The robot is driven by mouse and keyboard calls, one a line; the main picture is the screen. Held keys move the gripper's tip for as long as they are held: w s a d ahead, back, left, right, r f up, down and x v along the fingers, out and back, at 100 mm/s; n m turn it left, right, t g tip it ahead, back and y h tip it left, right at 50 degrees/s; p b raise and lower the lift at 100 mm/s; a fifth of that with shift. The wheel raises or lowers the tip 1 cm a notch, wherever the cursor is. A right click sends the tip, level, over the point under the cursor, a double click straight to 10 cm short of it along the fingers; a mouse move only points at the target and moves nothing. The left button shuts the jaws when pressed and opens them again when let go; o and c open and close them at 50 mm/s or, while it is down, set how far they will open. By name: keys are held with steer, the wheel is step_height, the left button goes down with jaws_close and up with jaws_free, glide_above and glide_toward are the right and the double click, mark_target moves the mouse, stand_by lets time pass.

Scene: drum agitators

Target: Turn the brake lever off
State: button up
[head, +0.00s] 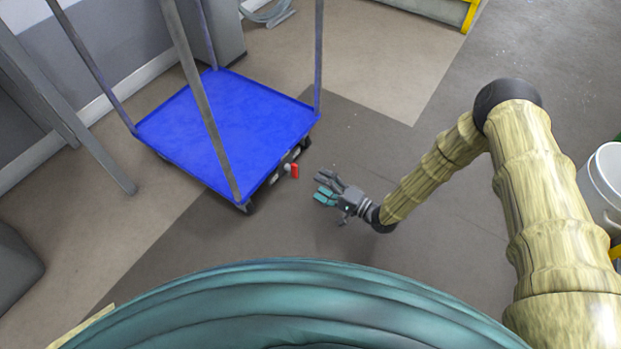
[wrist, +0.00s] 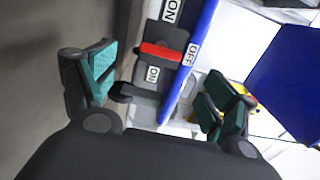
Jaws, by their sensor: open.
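The brake lever is a small red handle (head: 295,171) on the lower side of a blue cart (head: 235,125), at the end facing my gripper. In the wrist view the red lever (wrist: 160,52) sits on a dark grey housing with ON and OFF labels (wrist: 193,54) around it. My gripper (head: 325,187) is just right of the lever in the head view and apart from it. In the wrist view its two teal-padded fingers (wrist: 160,92) are spread wide, with the lever beyond and between them. Nothing is held.
The cart has upright grey posts (head: 208,110) at its corners. A white bucket (head: 605,180) stands at the far right. A wall and grey frame (head: 60,90) are on the left. The floor (head: 400,150) around my gripper is clear.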

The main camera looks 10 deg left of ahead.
steer(key=shift+v, duration=0.85)
steer(key=s+d+h+p, duration=0.1)
steer(key=s+d+h, duration=0.1)
steer(key=s+d+f+h+p, duration=0.1)
steer(key=s+d+h, duration=0.1)
steer(key=d, duration=0.1)
steer(key=s+d+h+p, duration=0.1)
steer(key=s+d+h, duration=0.1)
steer(key=d, duration=0.1)
steer(key=shift+s+d+f+h+p, duration=0.1)
steer(key=shift+s+f+h+p, duration=0.1)
steer(key=shift+h+p, duration=0.2)
steer(key=s+d+r+n+g+h+p, duration=0.1)
steer(key=s+d+r+g+h+p, duration=0.15)
steer(key=s+d, duration=0.6)
steer(key=s+d+r+n+g+h+p, duration=0.15)
steer(key=s+d+r+h, duration=0.25)
steer(key=s+d, duration=0.4)
steer(key=s+d+r+n+g+h+p, duration=0.1)
steer(key=s+d+r+g+h+p, duration=0.2)
steer(key=s+d, duration=0.55)
step_height(320, 180, up, 37)
steer(key=s+a+p, duration=0.1)
steer(key=p, duration=3.5)
steer(key=shift+s+a+r+t+h, duration=0.15)
steer(key=shift+a+r+t+h, duration=0.05)
steer(key=shift+a+t+h, duration=0.2)
